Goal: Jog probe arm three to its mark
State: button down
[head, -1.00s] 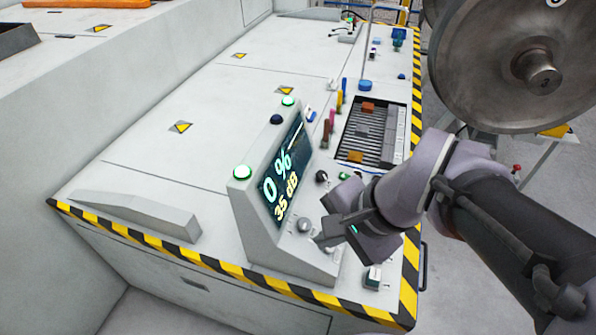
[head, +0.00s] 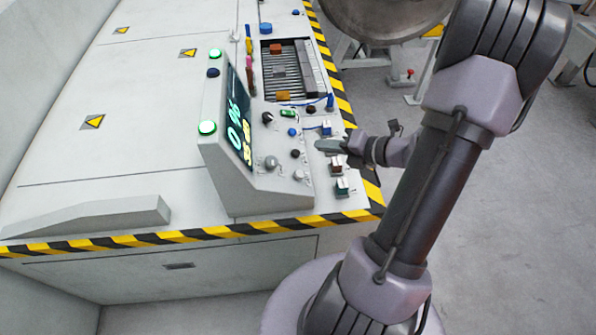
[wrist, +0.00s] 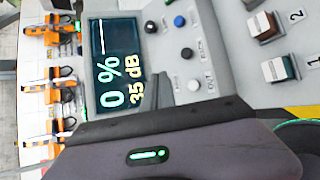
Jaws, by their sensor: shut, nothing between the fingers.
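The console (head: 245,195) stands on the bench, and its screen (head: 238,115) reads 0 % and 35 dB, also in the wrist view (wrist: 118,60). Along its right side are a green-and-white rocker (head: 342,187), a dark red-and-white rocker (head: 335,166) and a blue-and-white rocker (head: 326,128). In the wrist view the green rocker (wrist: 279,69) is by the number 1 and the red rocker (wrist: 263,25) by the number 2; the blue one is out of that view. My gripper (head: 322,146) is shut and empty, above the panel between the red and blue rockers. Contact cannot be told.
Knobs and buttons crowd the panel beside my gripper, including a blue button (head: 292,132) and a grey knob (head: 271,163). A slotted tray (head: 290,75) lies behind. Several orange-and-black devices (wrist: 40,88) show in the wrist view. A steel wheel (head: 385,15) hangs at the back.

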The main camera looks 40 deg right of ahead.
jog(key=b, duration=0.7)
send_over(299, 175)
jog(key=s+d, duration=0.2)
jog(key=d, duration=0.1)
notch_tip(299, 175, down, 6)
jog(key=shift+w+a+f+b, duration=0.1)
jog(key=shift+a+f+b, duration=0.1)
jog(key=shift+f+b, duration=0.25)
jog(key=shift+w+a+f+b, duration=0.15)
jog(key=shift+f+b, duration=0.1)
jog(key=shift+f, duration=0.25)
jog(key=shift+f, duration=0.15)
jog(key=shift+a+f, duration=0.1)
jog(key=shift+f, duration=0.15)
